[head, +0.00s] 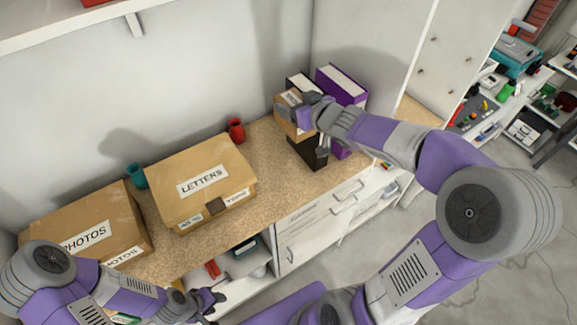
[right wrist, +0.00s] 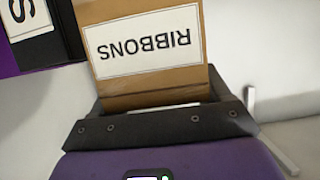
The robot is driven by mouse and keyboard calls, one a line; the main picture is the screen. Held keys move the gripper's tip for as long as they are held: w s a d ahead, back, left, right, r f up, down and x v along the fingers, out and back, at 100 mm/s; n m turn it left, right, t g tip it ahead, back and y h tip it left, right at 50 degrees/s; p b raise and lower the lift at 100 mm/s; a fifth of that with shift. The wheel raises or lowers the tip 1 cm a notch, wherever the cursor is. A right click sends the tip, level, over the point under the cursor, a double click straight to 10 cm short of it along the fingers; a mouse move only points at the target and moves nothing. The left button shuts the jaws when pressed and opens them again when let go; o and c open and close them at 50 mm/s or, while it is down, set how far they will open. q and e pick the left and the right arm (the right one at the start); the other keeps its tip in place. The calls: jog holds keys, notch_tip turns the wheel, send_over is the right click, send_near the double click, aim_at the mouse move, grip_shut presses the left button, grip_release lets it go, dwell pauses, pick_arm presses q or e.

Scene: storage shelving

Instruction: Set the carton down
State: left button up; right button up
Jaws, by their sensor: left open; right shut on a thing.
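The small brown carton labelled RIBBONS (right wrist: 148,80) fills the top of the right wrist view, its label upside down there. In the head view the carton (head: 284,113) is partly hidden behind my right gripper (head: 313,112). My right gripper is shut on it, in front of the binders at the back right of the counter. Whether the carton touches anything beneath it cannot be told. My left gripper (head: 207,301) is open and empty, low in front of the counter's front edge.
The wooden counter (head: 268,150) carries a LETTERS box (head: 205,205), a PHOTOS box (head: 115,215), a teal mug (head: 137,176) and a red mug (head: 236,130). A purple binder (head: 342,82) and a black binder (head: 308,152) stand near the carton. Some counter is clear right of the LETTERS box.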

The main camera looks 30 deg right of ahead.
jog(key=shift+f+b, duration=5.7)
jog(key=shift+f, duration=6.4)
jog(key=shift+f, duration=0.1)
jog(key=o, duration=1)
jog(key=shift+o, duration=0.4)
